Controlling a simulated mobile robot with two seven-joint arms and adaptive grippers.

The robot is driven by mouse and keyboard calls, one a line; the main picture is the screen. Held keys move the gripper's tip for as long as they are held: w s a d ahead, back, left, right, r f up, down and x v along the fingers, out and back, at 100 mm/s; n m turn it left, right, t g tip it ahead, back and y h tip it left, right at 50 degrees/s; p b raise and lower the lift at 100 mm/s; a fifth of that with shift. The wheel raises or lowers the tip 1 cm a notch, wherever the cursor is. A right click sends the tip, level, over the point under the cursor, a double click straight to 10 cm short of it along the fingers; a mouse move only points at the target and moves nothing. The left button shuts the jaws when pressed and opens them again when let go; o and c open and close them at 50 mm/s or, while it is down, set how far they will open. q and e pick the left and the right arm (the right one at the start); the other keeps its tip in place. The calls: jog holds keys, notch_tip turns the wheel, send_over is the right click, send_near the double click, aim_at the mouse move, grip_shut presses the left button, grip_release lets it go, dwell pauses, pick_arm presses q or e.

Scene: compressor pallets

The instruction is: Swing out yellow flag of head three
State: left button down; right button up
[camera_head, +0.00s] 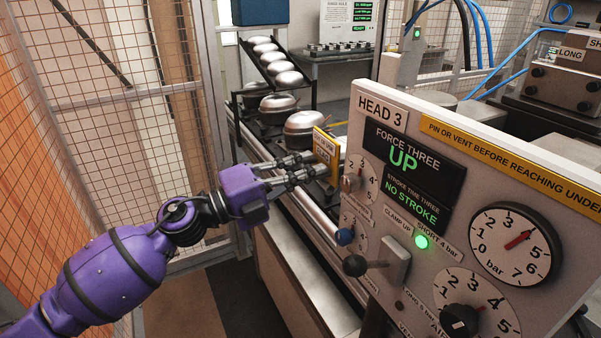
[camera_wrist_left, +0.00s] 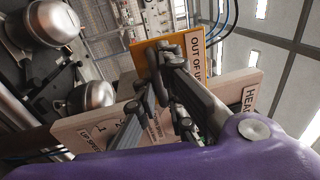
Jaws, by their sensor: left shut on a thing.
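The yellow flag (camera_head: 323,144) stands out beside the left edge of the head 3 panel (camera_head: 395,105). It carries a white label, partly covered by my fingers. My left gripper (camera_head: 318,163) reaches in from the left and is shut on the flag. In the left wrist view the flag (camera_wrist_left: 147,62) shows a label starting "OUT OF U", with the fingers across its face. The head 3 panel also shows there, behind the fingers (camera_wrist_left: 235,85). The panel display reads "FORCE THREE UP" and "NO STROKE". My right gripper is not in view.
Silver domed compressor shells (camera_head: 303,127) stand along the rail line behind the flag. A black lever knob (camera_head: 355,265) and a dial (camera_head: 515,245) stick out from the panel. A mesh fence (camera_head: 110,95) runs at left. Open floor lies below my left arm.

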pick_arm(q)
jog(key=shift+f, duration=0.1)
dwell(0.4)
jog(key=c, duration=2.1)
grip_release()
jog(key=shift+a, duration=0.1)
jog(key=v, duration=1.2)
